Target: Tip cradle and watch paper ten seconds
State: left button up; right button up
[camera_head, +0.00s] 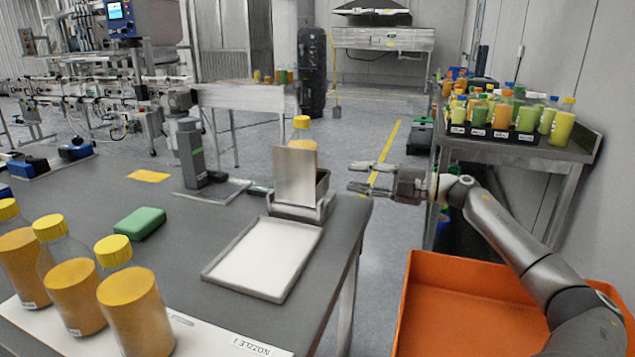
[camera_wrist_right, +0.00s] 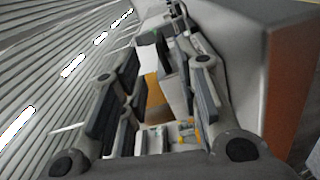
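The metal cradle (camera_head: 318,206) stands at the table's right edge, its flat plate (camera_head: 295,178) upright. A bottle with a yellow cap (camera_head: 301,122) and orange contents sits upright behind the plate, mostly hidden. White paper (camera_head: 265,256) lies flat in a shallow grey tray in front of the cradle; I see no wet spot on it. My right gripper (camera_head: 355,177) is open and empty, just right of the cradle and apart from it. In the right wrist view, the orange of the bottle (camera_wrist_right: 154,92) and a grey plate show between the spread fingers. My left gripper is out of view.
Several yellow-capped orange bottles (camera_head: 135,305) stand at the table's front left. A green sponge (camera_head: 140,223) and a grey upright device (camera_head: 190,153) are farther back. An orange bin (camera_head: 470,300) sits below my right arm. A bottle-laden side table (camera_head: 570,150) stands right.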

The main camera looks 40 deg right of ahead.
jog(key=shift+r+x, duration=0.2)
jog(key=shift+x, duration=5.1)
jog(key=shift+f, duration=0.1)
jog(key=shift+c, duration=0.3)
grip_shut()
jog(key=shift+a, duration=0.1)
